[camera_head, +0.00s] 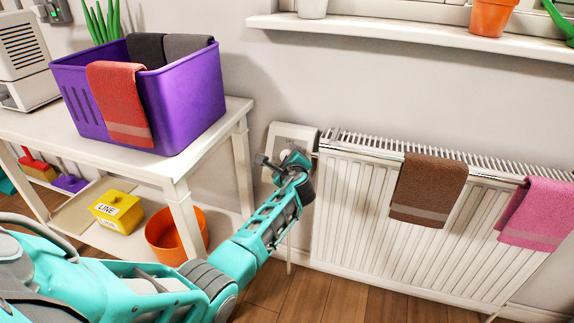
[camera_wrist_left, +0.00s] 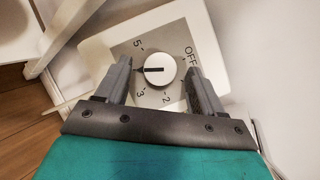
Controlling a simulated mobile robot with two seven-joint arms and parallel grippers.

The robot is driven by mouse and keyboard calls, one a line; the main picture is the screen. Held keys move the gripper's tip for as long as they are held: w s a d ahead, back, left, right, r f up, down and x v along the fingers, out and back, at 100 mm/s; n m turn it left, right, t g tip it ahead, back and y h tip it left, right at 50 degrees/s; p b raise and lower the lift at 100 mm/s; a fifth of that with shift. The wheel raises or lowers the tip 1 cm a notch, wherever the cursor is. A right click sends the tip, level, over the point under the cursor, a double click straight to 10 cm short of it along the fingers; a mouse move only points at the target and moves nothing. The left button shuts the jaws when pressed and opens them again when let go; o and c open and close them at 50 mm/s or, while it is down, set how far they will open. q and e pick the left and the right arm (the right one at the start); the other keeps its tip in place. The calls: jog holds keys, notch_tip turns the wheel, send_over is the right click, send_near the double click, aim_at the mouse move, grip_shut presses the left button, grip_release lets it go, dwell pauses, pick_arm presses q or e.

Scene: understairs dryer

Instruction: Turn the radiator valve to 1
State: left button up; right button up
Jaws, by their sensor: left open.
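The radiator valve is a white square plate (camera_head: 293,131) at the left end of the white radiator (camera_head: 345,200). In the left wrist view its round white knob (camera_wrist_left: 156,70) sits on a grey dial (camera_wrist_left: 160,43). The knob's black line lies level, its end toward the left, between the 5 and the 3. OFF, 2, 3 and 5 can be read; the 1 is hidden behind the right-hand finger, and the left-hand finger covers where the line points. My left gripper (camera_head: 279,162) is open in front of the dial, one finger on each side of the knob, apparently not touching it.
A brown towel (camera_head: 428,189) and a pink towel (camera_head: 537,212) hang on the radiator. Left of the valve stands a white table (camera_head: 236,112) with a purple basket (camera_head: 190,105). An orange pot (camera_head: 165,238) and a yellow box (camera_head: 117,211) sit below. A windowsill (camera_head: 400,33) runs above.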

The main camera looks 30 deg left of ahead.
pick_arm(q)
jog(key=shift+w+a, duration=0.2)
jog(key=shift+w, duration=0.1)
pick_arm(e)
jog(key=shift+w+a+r, duration=0.1)
jog(key=shift+w+r, duration=0.15)
pick_arm(q)
jog(key=shift+f, duration=0.1)
jog(key=c, duration=1)
jog(key=shift+c, duration=0.2)
pick_arm(e)
jog(key=shift+s+f, duration=0.2)
jog(key=shift+f, duration=0.05)
